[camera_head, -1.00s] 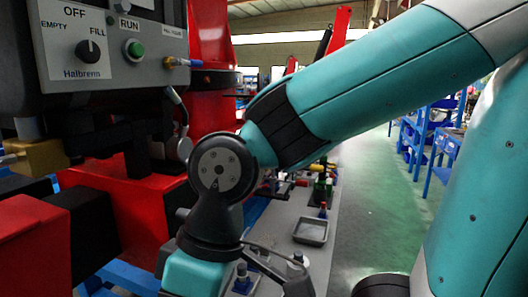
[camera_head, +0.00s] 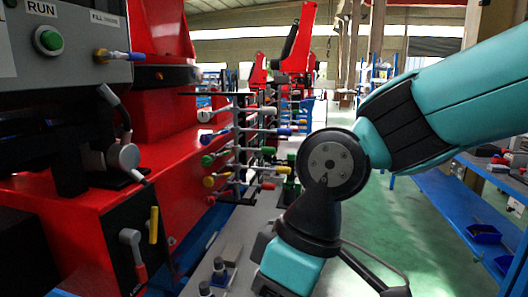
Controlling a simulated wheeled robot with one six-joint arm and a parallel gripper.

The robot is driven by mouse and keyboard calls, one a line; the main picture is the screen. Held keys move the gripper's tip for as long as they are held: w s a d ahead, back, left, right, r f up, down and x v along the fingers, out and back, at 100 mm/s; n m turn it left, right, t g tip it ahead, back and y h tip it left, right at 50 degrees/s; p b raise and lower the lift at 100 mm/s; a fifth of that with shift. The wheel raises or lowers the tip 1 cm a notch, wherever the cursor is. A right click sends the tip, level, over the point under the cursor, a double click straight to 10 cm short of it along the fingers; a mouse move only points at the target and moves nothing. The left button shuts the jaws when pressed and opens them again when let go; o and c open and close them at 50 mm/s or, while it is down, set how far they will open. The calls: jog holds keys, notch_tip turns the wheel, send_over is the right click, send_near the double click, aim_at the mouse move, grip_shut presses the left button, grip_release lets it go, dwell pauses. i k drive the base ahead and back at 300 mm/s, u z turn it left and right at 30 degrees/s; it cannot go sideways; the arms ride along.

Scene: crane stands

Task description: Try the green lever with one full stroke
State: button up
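A rack of levers (camera_head: 238,143) stands in the middle of the view, left of my arm. Its levers lie roughly level and have coloured grips at their ends. More green shows on the right of the rack, partly behind my arm, so I cannot tell which green lever is meant. My arm bends down on the right, apart from the left green grip in the picture. My gripper is not in view.
A grey control panel (camera_head: 75,45) with a green RUN button hangs at upper left over a red machine body (camera_head: 60,215). A yellow lever (camera_head: 153,225) and a red-gripped lever (camera_head: 135,250) are on its front. Blue shelving (camera_head: 450,200) stands right; green floor lies between.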

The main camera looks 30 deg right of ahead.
aim_at(265, 150)
jog(key=z, duration=1.7)
jog(key=i, duration=0.65)
jog(key=u, duration=2.6)
